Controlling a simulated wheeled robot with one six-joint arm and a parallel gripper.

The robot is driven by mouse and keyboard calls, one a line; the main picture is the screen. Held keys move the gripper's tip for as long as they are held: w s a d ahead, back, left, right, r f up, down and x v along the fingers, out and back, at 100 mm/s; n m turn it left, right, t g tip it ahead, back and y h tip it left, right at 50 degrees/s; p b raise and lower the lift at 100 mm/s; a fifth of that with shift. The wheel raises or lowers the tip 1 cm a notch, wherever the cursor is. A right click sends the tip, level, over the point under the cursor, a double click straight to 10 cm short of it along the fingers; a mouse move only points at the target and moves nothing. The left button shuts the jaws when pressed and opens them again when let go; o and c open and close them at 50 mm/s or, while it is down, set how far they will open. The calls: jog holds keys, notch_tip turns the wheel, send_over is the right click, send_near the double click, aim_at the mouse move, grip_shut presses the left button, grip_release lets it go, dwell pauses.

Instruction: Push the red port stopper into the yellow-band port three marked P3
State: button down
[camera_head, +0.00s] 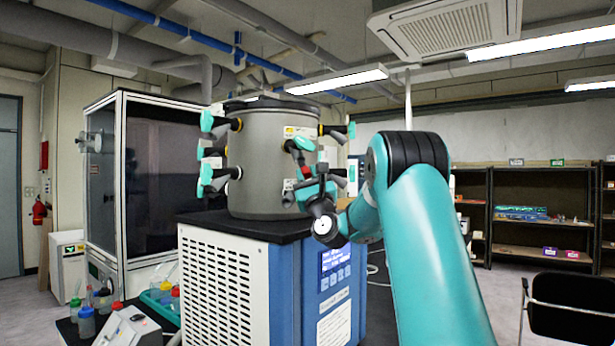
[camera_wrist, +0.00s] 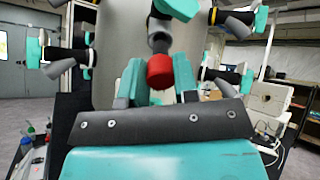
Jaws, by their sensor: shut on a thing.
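The red stopper (camera_wrist: 160,70) shows between the two teal fingers of my gripper (camera_wrist: 160,82) in the wrist view. My gripper is shut on it, with its red end towards the wrist camera. In the head view my gripper (camera_head: 316,190) is in front of the lower right of the grey drum (camera_head: 262,165). Just beyond the stopper in the wrist view is a grey port piece (camera_wrist: 158,42) with a teal valve handle (camera_wrist: 178,8). I cannot tell whether they touch. A yellow-banded port (camera_wrist: 214,16) is at upper right in the wrist view. I cannot read a P3 mark.
Several other ports with teal handles (camera_head: 207,120) stick out around the drum. The drum stands on a black top (camera_head: 225,221) over a blue and white cabinet (camera_head: 222,285). A glass-fronted cabinet (camera_head: 150,180) is at left. A black chair (camera_head: 570,305) is at right.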

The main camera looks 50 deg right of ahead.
jog(key=shift+p+x, duration=1.25)
jog(key=shift+p, duration=0.35)
dwell(0.8)
